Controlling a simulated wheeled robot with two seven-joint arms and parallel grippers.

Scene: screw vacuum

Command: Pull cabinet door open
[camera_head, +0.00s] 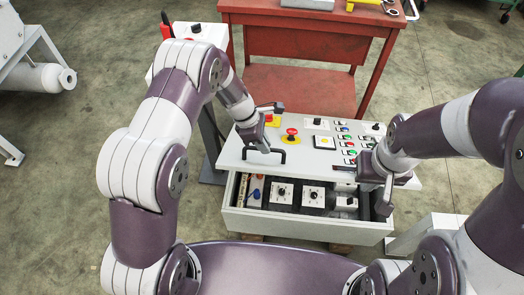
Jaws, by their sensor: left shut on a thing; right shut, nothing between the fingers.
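The light grey cabinet (300,226) stands in the middle of the head view. Its door (228,157) is a panel with several coloured buttons and a red emergency stop. The door is partly open, and a gap along its near edge shows the interior with several black-and-white devices (313,196). My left gripper (264,143) is at the black door handle (268,161) and is shut on it; the fingertips are small and hard to make out. My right gripper (388,196) is shut and empty at the near right corner of the door and cabinet; whether it touches them is unclear.
A red workbench (310,43) with tools stands behind the cabinet. A white stand with a red item (187,30) is at the back left. A white machine with a cylinder (38,77) is at far left. Concrete floor (60,140) is clear at left.

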